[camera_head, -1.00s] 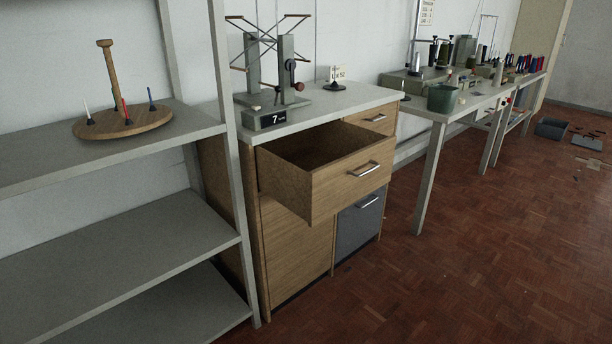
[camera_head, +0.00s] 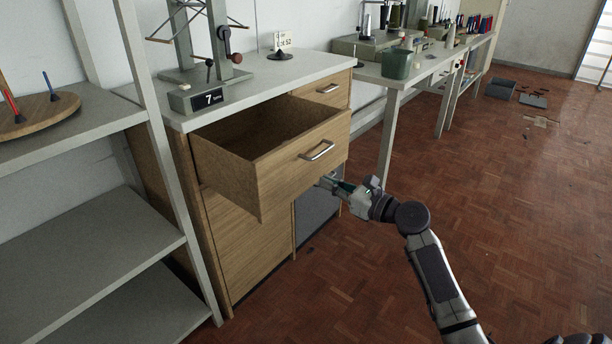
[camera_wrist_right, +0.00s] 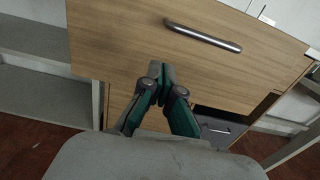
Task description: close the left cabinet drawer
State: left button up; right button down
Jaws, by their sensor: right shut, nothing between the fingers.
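The left cabinet drawer (camera_head: 300,165) stands pulled out of the wooden cabinet and looks empty. Its bar handle (camera_head: 317,150) is on the front panel, and it also shows in the right wrist view (camera_wrist_right: 203,37). My right gripper (camera_head: 325,182) is just in front of the drawer front, below the handle and near the panel's lower edge. In the right wrist view its green-padded fingers (camera_wrist_right: 161,70) are together with nothing between them, pointing at the panel. I cannot tell whether the fingertips touch the wood. My left gripper is not in view.
A grey shelf rack (camera_head: 85,215) stands left of the cabinet. The cabinet's grey top (camera_head: 290,72) carries a yarn winder stand (camera_head: 205,60) and a small sign. A closed drawer (camera_head: 328,90) is to the right. A workbench (camera_head: 400,75) is beyond.

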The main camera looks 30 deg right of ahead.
aim_at(300, 170)
jog(key=b+x, duration=0.1)
jog(key=x, duration=0.4)
jog(key=shift+w+a, duration=0.15)
jog(key=shift+w, duration=0.25)
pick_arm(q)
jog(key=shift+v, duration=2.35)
pick_arm(e)
jog(key=shift+w+a, duration=0.2)
jog(key=shift+w, duration=0.2)
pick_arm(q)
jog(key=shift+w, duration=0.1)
